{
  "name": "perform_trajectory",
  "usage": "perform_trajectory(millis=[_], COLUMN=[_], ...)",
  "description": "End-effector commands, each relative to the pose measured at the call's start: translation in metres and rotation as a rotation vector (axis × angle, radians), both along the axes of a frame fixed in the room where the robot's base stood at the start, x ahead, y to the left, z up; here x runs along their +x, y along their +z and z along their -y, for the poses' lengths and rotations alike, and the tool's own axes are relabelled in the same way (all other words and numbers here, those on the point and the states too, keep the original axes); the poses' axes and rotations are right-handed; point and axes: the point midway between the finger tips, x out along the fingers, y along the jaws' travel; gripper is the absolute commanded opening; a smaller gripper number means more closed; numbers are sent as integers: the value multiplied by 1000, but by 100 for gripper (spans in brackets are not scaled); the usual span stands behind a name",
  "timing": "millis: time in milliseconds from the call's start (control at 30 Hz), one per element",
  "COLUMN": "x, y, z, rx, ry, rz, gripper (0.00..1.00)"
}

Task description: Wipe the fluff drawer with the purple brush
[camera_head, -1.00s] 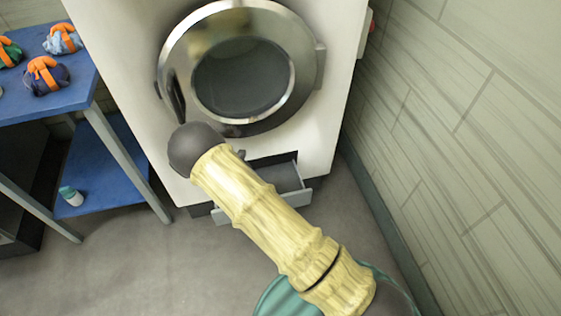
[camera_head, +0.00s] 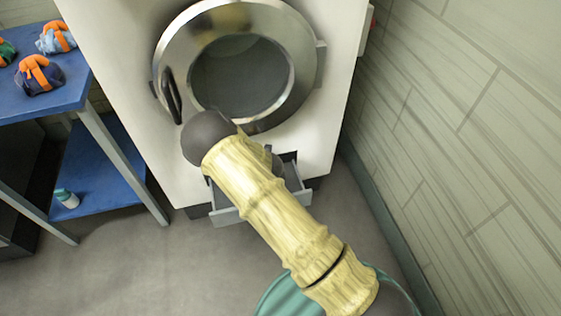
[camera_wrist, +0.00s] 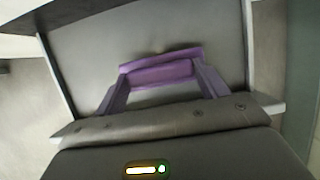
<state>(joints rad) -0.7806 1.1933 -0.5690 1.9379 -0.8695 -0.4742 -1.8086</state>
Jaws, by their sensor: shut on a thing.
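The purple brush (camera_wrist: 160,72) is held crosswise between the two fingers of my gripper (camera_wrist: 162,80) in the wrist view. The gripper is shut on it. The grey drawer (camera_head: 228,216) is pulled out at the bottom of the white machine, partly covered by my arm. In the wrist view the drawer (camera_wrist: 85,45) surrounds the brush, with its grey floor behind it and light side walls at left and right. The brush is over or in the drawer; I cannot tell whether it touches the floor. No fluff is clearly visible. My gripper is hidden behind my arm in the head view.
The white machine (camera_head: 110,60) has a round glass door (camera_head: 242,75), which looks shut. A blue table (camera_head: 50,95) with several bags with orange straps stands at left, a small bottle (camera_head: 67,198) on its lower shelf. A tiled wall (camera_head: 470,130) bounds the right. Floor in front is clear.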

Motion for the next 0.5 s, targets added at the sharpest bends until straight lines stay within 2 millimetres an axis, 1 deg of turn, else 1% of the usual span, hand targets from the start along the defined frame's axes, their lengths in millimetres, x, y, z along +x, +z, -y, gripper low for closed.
perform_trajectory(millis=[100,500], x=[0,1], y=[-1,-1], z=[10,41], rx=[-2,-2], ry=[0,10], rz=[-1,-1], gripper=[54,54])
